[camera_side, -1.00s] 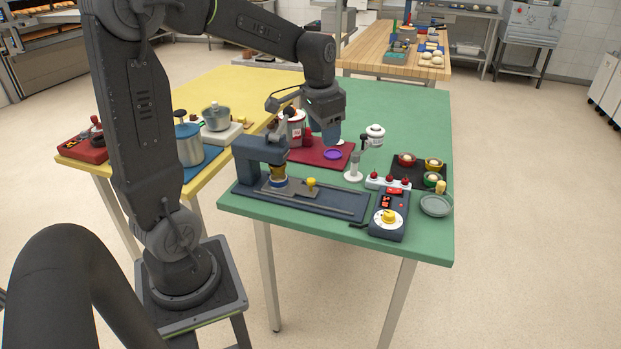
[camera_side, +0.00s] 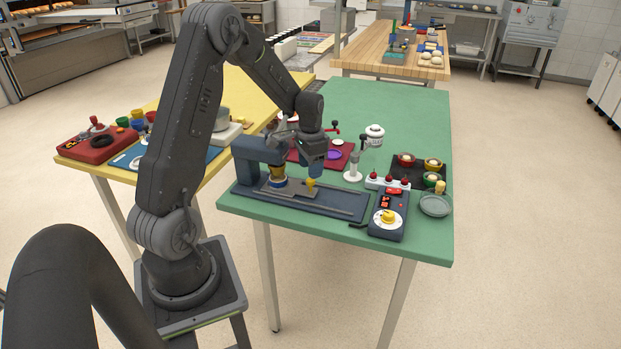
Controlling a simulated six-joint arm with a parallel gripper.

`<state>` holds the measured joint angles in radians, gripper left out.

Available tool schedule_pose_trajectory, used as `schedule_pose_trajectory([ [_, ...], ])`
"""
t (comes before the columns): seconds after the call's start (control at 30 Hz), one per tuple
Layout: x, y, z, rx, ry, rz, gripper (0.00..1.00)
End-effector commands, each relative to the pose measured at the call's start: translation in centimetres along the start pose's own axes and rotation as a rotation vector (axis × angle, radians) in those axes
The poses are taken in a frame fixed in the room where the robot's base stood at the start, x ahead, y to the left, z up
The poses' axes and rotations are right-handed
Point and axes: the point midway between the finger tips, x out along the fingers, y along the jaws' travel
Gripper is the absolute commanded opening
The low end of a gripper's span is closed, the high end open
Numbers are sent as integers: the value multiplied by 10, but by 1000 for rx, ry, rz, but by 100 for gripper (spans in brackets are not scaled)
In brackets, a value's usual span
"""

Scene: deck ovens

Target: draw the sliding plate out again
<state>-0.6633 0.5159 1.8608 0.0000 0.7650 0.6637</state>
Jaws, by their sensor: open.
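The grey sliding plate (camera_side: 295,194) lies on the dark blue base (camera_side: 345,205) of the press at the front of the green table. Its yellow knob (camera_side: 311,183) stands up near the plate's right end. The left part of the plate is under the press's overhanging arm (camera_side: 255,150), where a yellow and blue piece (camera_side: 278,176) hangs. My gripper (camera_side: 314,170) points down just above the yellow knob. It is open and holds nothing that I can see. Whether its fingers reach down beside the knob is too small to tell.
A white post (camera_side: 353,169) with a dark lever stands just right of my gripper. A control box (camera_side: 388,214) with a yellow dial is at the front right. A red mat (camera_side: 300,154) lies behind the press. The green table's back half (camera_side: 400,105) is mostly clear.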

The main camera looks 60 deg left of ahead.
Motion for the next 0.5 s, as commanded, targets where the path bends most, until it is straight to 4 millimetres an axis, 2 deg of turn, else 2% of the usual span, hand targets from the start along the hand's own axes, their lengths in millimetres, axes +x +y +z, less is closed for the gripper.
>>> schedule_pose_trajectory([
  [0.03,10,1,1,0,-3,3,53],
  [0.2,32,0,0,0,-2,1,53],
  [0.5,43,0,0,0,1,0,53],
])
